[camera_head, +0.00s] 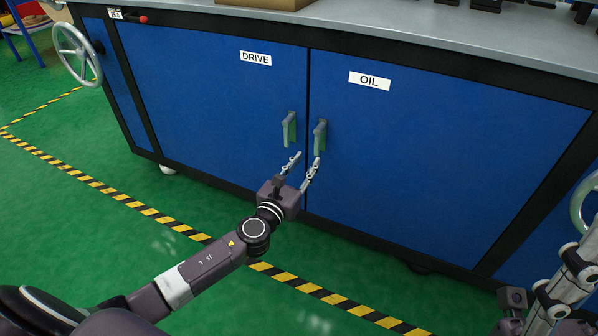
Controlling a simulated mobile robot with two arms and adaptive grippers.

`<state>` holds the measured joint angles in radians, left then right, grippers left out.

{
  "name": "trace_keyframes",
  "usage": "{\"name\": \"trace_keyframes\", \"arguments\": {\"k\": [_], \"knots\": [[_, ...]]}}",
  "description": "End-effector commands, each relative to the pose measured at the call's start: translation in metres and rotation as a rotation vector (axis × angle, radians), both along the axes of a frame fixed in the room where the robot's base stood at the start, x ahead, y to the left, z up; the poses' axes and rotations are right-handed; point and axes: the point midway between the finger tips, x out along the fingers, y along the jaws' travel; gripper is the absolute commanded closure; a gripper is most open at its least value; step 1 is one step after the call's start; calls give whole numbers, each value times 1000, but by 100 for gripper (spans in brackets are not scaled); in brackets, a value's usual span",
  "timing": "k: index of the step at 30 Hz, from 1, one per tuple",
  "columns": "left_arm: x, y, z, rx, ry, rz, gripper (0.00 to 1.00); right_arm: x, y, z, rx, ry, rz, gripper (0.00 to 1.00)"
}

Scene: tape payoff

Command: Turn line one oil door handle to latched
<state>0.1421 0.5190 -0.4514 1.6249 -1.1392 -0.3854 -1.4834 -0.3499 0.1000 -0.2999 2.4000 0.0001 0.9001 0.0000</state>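The blue oil door (440,150), labelled OIL, is closed flush in the cabinet front. Its grey handle (320,137) sits near the door's left edge and hangs roughly upright. A similar handle (289,128) sits on the drive door (215,90) just left of it. My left gripper (308,158) is open, with its fingers spread and pointing up just below the two handles. Its right finger is close to the lower end of the oil handle; I cannot tell whether they touch. My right gripper shows only partly at the lower right corner, and its fingertips are not clear.
A grey worktop (430,35) overhangs the cabinet. A handwheel (77,54) is at the left end and another (585,202) at the right edge. A red-knobbed lever (142,19) is at upper left. Green floor with striped tape (160,217) is clear in front.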

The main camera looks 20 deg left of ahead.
Motion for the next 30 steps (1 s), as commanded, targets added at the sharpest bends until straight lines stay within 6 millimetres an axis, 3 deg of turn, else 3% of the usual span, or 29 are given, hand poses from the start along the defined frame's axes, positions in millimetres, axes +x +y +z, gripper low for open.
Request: {"name": "trace_keyframes", "arguments": {"k": [3, 9, 25, 28, 30], "knots": [[-22, 1, -1, 1, 2, 0, 71, 0, 0, 0, 0, 0, 0, 53], [-38, 2, 0, 1, 0, 0, 71, 0, 0, 0, 0, 0, 0, 53], [-40, 1, 0, -3, 0, -1, 71, 0, 0, 0, 0, 0, 0, 53], [-44, -13, 0, -74, 11, -33, 71, 0, 0, 0, 0, 0, 0, 53], [-51, -38, 1, -206, 32, -94, 71, 0, 0, 0, 0, 0, 0, 53]]}}
